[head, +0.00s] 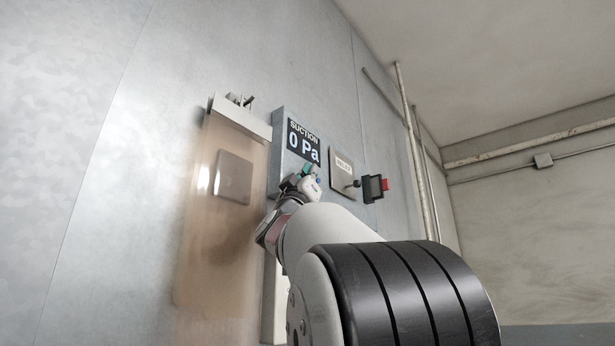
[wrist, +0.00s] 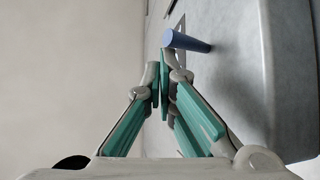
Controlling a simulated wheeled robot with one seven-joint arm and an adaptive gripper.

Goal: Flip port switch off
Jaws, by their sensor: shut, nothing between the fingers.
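A dark knobbed lever (head: 354,184) sticks out beside the plate's lower edge. My gripper (head: 313,178) is in front of the box, below the display. In the wrist view, its teal-lined fingers (wrist: 161,72) are shut with nothing between them. A blue peg-like lever (wrist: 187,41) stands out from the grey surface just past the fingertips; whether they touch is unclear. I cannot tell whether it is the dark lever, or which way the switch is set.
A black and red fitting (head: 375,188) sits right of the plate. A translucent brownish panel (head: 212,235) hangs at left from a bracket (head: 240,117), with a square plate (head: 233,177) behind it. Pipes (head: 416,150) run along the far corner. Open air lies to the right.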

